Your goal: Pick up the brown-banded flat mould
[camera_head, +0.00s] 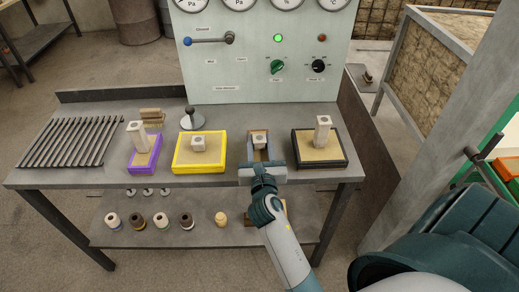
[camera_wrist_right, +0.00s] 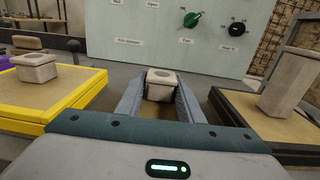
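A small flat mould (camera_head: 259,141) with a brownish top and a pale square cup stands near the front of the table, between the yellow and black moulds. Its side band is mostly hidden by my fingers. My right gripper (camera_head: 259,152) reaches it from the front, with one finger along each side. In the right wrist view the mould's pale cup (camera_wrist_right: 160,84) and brown top show between the two blue-grey fingers (camera_wrist_right: 159,104). Whether the fingers press on its sides cannot be told. The mould appears to rest on the table. My left gripper is out of view.
A yellow mould (camera_head: 178,165) stands close on the left and a black mould (camera_head: 343,160) close on the right. A purple mould (camera_head: 133,168), a brush (camera_head: 152,116) and a grey rack (camera_head: 71,141) are farther left. A control panel (camera_head: 262,60) stands behind.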

